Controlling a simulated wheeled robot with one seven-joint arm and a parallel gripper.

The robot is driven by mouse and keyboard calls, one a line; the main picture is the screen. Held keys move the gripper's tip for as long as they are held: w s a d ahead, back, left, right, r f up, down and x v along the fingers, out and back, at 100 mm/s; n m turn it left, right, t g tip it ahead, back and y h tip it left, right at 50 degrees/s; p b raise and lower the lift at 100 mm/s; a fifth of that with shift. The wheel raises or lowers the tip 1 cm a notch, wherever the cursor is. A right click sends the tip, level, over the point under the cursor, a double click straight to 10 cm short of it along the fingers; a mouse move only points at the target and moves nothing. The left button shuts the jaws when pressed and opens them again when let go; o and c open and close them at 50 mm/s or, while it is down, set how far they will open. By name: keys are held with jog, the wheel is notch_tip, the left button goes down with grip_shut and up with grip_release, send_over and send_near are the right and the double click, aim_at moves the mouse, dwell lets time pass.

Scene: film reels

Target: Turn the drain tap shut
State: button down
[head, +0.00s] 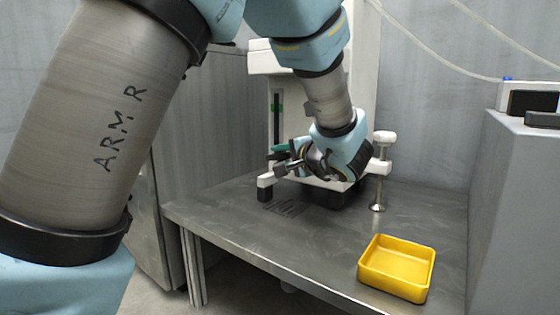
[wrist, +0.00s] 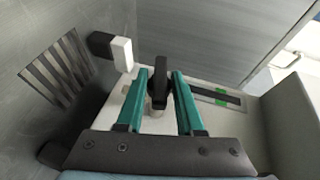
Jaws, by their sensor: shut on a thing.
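The drain tap (wrist: 160,82) shows in the wrist view as a black lever standing on a pale base. My gripper (wrist: 159,76) has its two teal fingers on either side of the lever, shut on it. In the head view my gripper (head: 281,158) is at the front of the white machine (head: 259,63), low over the bench. There the tap is mostly hidden by my gripper and wrist, so I cannot tell its angle from that side.
A metal bench (head: 230,222) carries the machine. A yellow tray (head: 397,272) stands empty at its front right. A white knob on a metal post (head: 378,185) stands right of my wrist. Slots (head: 286,208) mark the bench below my gripper. A grey cabinet (head: 520,200) borders the right.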

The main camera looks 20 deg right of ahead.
jog(key=shift+f+m+t, duration=0.15)
jog(key=shift+m+t, duration=0.25)
jog(key=shift+t, duration=0.7)
jog(key=c, duration=0.8)
grip_release()
jog(key=shift+y, duration=0.3)
jog(key=s+d+p, duration=0.1)
jog(key=s+p, duration=0.4)
jog(key=s, duration=0.5)
jog(key=shift+s, duration=0.35)
jog(key=shift+d+f, duration=0.1)
